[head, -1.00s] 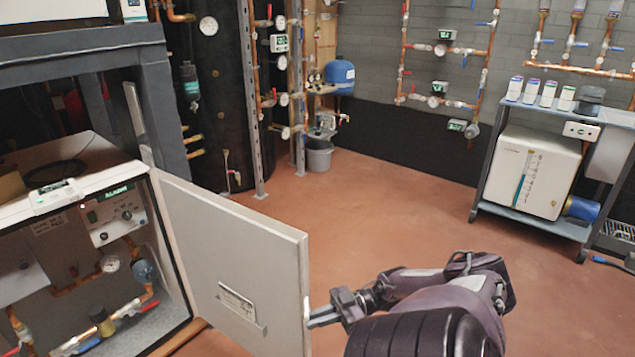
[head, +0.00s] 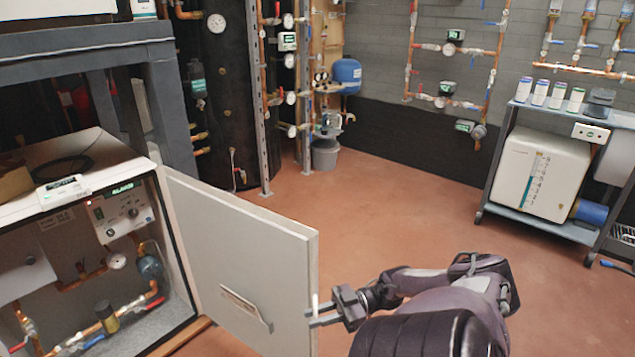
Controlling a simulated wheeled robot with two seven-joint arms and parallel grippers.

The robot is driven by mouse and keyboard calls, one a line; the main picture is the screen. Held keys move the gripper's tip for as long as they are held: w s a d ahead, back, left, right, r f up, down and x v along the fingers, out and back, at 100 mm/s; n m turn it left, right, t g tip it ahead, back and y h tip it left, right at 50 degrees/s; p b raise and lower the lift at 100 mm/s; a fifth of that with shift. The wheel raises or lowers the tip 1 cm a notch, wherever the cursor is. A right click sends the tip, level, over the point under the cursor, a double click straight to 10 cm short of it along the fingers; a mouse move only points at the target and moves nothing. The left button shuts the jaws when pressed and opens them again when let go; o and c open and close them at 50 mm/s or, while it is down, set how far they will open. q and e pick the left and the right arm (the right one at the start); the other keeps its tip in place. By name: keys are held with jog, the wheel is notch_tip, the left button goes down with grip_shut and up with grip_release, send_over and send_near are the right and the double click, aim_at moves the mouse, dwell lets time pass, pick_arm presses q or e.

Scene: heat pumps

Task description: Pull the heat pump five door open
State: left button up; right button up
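The heat pump (head: 95,205) is a white-topped cabinet at the lower left, with its inside of copper pipes, a gauge and a control panel showing. Its light grey door (head: 235,255) stands swung wide open, hinged on the cabinet's right side. My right gripper (head: 316,314) is at the door's free edge, near a small white handle. The fingers reach the edge and seem to be around the handle, but the gap between them is too small to tell for sure. My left gripper is not in view.
Open red-brown floor (head: 400,210) lies beyond the door. A wheeled cart (head: 540,212) with a white unit stands at the right. A grey bucket (head: 325,154) and a pipe rack are at the back. A dark frame (head: 165,110) stands behind the heat pump.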

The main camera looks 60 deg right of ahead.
jog(key=shift+s+d, duration=0.1)
jog(key=shift+s, duration=0.05)
